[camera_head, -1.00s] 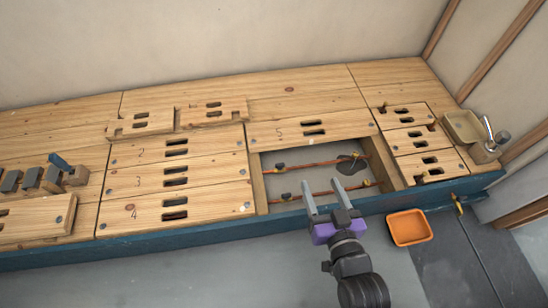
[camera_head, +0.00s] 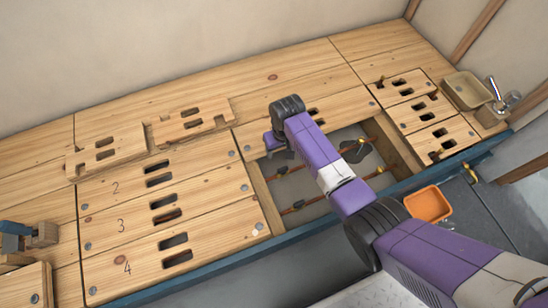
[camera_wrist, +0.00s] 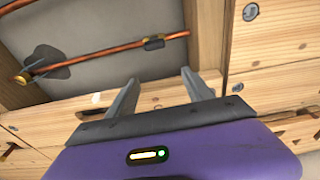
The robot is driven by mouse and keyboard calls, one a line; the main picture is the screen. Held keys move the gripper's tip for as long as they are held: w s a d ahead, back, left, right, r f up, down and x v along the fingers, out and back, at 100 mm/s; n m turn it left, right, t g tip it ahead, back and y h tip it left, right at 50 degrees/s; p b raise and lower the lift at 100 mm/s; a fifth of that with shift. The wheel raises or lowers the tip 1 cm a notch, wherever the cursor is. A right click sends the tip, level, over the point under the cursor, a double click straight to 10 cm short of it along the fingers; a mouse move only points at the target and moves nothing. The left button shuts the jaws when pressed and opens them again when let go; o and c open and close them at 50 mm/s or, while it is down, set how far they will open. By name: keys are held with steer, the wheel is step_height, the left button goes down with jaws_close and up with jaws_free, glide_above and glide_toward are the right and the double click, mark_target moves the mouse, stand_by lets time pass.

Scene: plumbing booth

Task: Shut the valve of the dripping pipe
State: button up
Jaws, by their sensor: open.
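Two copper pipes run through an open bay in the wooden deck, the far pipe (camera_head: 320,161) and the near pipe (camera_head: 325,196). Both carry small yellow and dark fittings. A dark patch (camera_head: 355,151) lies on the bay floor by the far pipe. In the wrist view, a copper pipe (camera_wrist: 105,52) has a dark fitting (camera_wrist: 153,43) and a yellow fitting (camera_wrist: 22,78) beside a dark patch (camera_wrist: 48,62). My gripper (camera_wrist: 160,80) is open and empty, apart from that pipe. In the head view, my arm hides part of the bay; no falling drop is visible.
Slotted numbered boards (camera_head: 160,215) cover the deck left of the bay. Two loose boards (camera_head: 190,120) lie on top behind them. An orange tray (camera_head: 428,205) sits right of my arm. A basin with a tap (camera_head: 468,90) stands at the far right.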

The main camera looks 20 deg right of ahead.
mark_target(283, 169)
steer(key=shift+s+f+g, duration=0.15)
steer(key=shift+s+g, duration=0.2)
steer(key=shift+s, duration=0.3)
steer(key=shift+s+f+g, duration=0.15)
steer(key=shift+s+g, duration=0.2)
steer(key=shift+s, duration=0.25)
steer(key=shift+s+d+f, duration=0.1)
steer(key=shift+s+f, duration=0.05)
steer(key=shift+f, duration=0.15)
step_height(283, 169, down, 7)
steer(key=b, duration=0.5)
steer(key=shift+f, duration=0.1)
jaws_close()
